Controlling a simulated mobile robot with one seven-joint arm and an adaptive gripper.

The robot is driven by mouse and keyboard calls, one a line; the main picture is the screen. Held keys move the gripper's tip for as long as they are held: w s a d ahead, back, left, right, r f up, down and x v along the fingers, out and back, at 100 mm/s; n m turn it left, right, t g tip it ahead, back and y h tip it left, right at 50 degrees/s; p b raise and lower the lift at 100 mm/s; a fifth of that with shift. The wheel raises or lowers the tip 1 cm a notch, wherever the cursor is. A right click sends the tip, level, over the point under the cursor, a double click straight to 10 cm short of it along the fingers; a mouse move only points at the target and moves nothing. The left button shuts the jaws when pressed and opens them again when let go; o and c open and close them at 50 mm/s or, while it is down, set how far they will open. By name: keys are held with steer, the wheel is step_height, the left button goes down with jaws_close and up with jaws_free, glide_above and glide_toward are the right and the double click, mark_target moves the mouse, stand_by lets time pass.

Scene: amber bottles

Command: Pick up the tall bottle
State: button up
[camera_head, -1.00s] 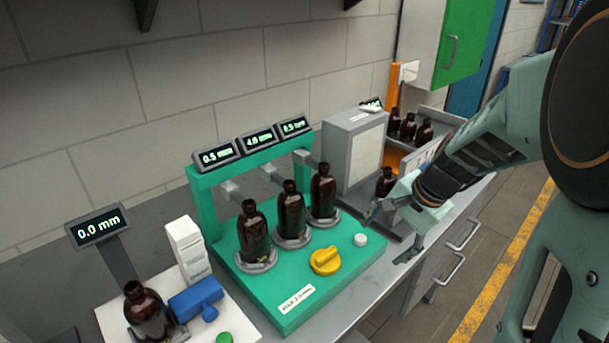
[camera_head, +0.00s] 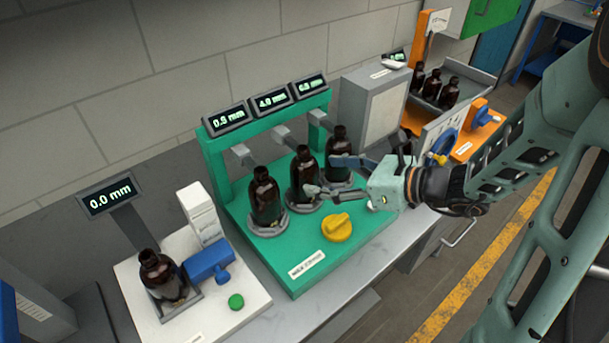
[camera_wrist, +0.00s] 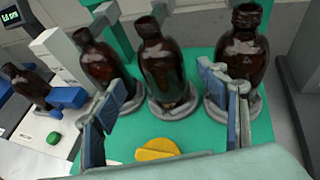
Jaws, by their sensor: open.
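Three similar dark amber bottles stand upright in grey ring seats on a green fixture: left bottle (camera_head: 265,198), middle bottle (camera_head: 303,180), right bottle (camera_head: 338,152). I cannot tell for sure which one is tallest. My gripper (camera_head: 321,174) is open and empty, pointing left at the middle bottle. In the wrist view the middle bottle (camera_wrist: 165,70) stands between and beyond the two fingers of my gripper (camera_wrist: 165,75). The right finger partly covers the lower right bottle (camera_wrist: 243,45); the left finger overlaps the area below the left bottle (camera_wrist: 97,55). No contact shows.
The green fixture (camera_head: 290,262) has a yellow knob (camera_head: 337,228) in front and displays above. Another amber bottle (camera_head: 160,275) sits on a white stand at left, beside a blue clamp (camera_head: 210,260). A grey box (camera_head: 378,115) and several bottles in a tray are at right.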

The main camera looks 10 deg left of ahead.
mark_target(304, 170)
steer(key=x, duration=0.6)
steer(key=shift+w+a+p, duration=0.25)
steer(key=shift+p, duration=0.1)
steer(key=c, duration=1.4)
steer(key=shift+r, duration=0.15)
